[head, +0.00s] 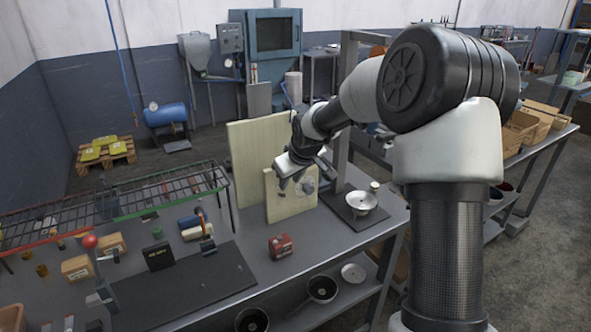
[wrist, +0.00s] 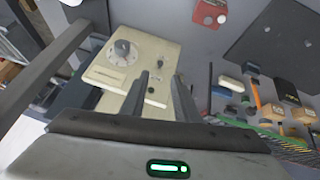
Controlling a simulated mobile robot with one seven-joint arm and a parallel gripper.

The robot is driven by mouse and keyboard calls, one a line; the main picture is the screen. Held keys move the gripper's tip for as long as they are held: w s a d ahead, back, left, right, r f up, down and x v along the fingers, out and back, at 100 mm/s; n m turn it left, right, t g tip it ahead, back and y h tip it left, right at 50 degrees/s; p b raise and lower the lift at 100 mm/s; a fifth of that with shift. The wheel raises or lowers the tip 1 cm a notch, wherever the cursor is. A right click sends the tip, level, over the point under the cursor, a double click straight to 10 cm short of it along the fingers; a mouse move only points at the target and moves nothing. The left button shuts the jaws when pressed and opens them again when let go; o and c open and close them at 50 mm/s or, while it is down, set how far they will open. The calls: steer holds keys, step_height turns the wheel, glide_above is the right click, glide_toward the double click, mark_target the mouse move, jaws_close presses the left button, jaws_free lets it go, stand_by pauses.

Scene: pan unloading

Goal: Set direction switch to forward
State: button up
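A cream control box (head: 283,207) stands on the workbench, and it also shows in the wrist view (wrist: 103,75). A round grey dial (wrist: 122,52) with a pale plate is on its face. Small dark controls (wrist: 158,67) sit beside the dial, partly behind a finger; I cannot tell which is the direction switch or how it is set. My gripper (head: 291,178) is in front of the box's upper part. In the wrist view, the gripper's fingers (wrist: 160,76) are apart with nothing between them. I cannot tell whether a finger touches the box.
A larger cream panel (head: 250,140) stands behind the box. A metal dish (head: 361,201) on a dark scale stands to its right. A red box (head: 281,246) and a black mat (head: 180,285) lie in front. A wire rack (head: 125,200) spans the bench's left.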

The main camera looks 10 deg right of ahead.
steer(key=v, duration=0.8)
steer(key=shift+a, duration=0.1)
